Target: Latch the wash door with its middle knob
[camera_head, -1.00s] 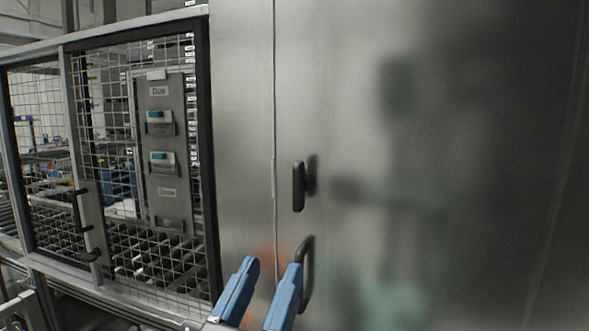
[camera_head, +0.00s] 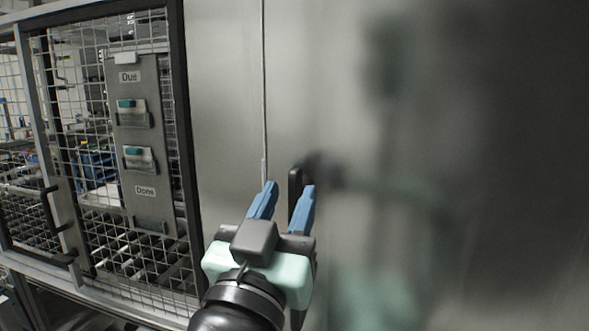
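The wash door (camera_head: 300,80) is a smooth steel panel to the right of a vertical seam. It looks closed. Its middle knob (camera_head: 295,182) is a black upright bar near the seam, with its long side vertical. The fingertips are at the height of the knob. The right finger covers the knob's lower part, and I cannot tell whether it touches. The black pull handle below the knob is mostly hidden behind my gripper.
To the left stands a mesh guard (camera_head: 90,120) with a black handle (camera_head: 52,210). The steel door mirrors blurred green and dark shapes.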

